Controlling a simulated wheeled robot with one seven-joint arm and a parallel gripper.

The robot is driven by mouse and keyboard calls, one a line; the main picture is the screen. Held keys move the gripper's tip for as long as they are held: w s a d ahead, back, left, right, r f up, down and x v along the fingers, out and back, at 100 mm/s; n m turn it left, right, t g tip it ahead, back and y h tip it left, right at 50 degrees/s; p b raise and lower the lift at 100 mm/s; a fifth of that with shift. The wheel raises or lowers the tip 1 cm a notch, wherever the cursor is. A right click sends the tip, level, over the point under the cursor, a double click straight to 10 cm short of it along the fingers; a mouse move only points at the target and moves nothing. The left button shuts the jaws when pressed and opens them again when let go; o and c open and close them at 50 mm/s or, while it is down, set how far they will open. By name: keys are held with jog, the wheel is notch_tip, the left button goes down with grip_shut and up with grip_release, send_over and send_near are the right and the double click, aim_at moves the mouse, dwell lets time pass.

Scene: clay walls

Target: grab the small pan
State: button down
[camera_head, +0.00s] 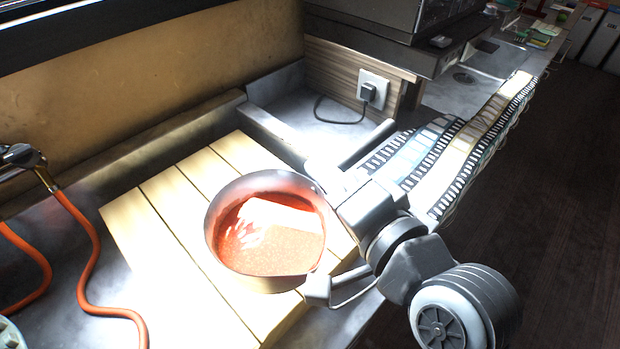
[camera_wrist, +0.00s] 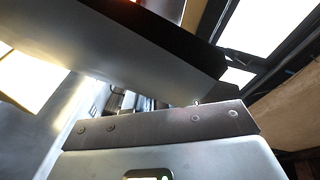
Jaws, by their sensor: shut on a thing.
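The small pan (camera_head: 255,282) is a round metal pan with a reddish inside, in the head view. It is over the pale slatted wooden board (camera_head: 150,212); I cannot tell whether it rests on it or is slightly raised. My gripper (camera_head: 322,238) reaches in from the right and is shut on the pan's right side. In the wrist view a smooth grey surface, likely the pan's wall (camera_wrist: 120,60), crosses close in front of the camera. The fingertips' contact and the pan's handle are hidden.
An orange hose (camera_head: 85,270) lies on the grey counter at left. A wall socket (camera_head: 372,88) with a black plug and cord is behind. A striped patterned cloth (camera_head: 460,145) lies along the counter at right. The dark floor (camera_head: 560,200) beyond the counter is clear.

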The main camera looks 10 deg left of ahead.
jog(key=shift+s+d+r, duration=0.1)
jog(key=shift+d+r, duration=0.55)
jog(key=shift+d, duration=0.3)
dwell(1.0)
dwell(0.3)
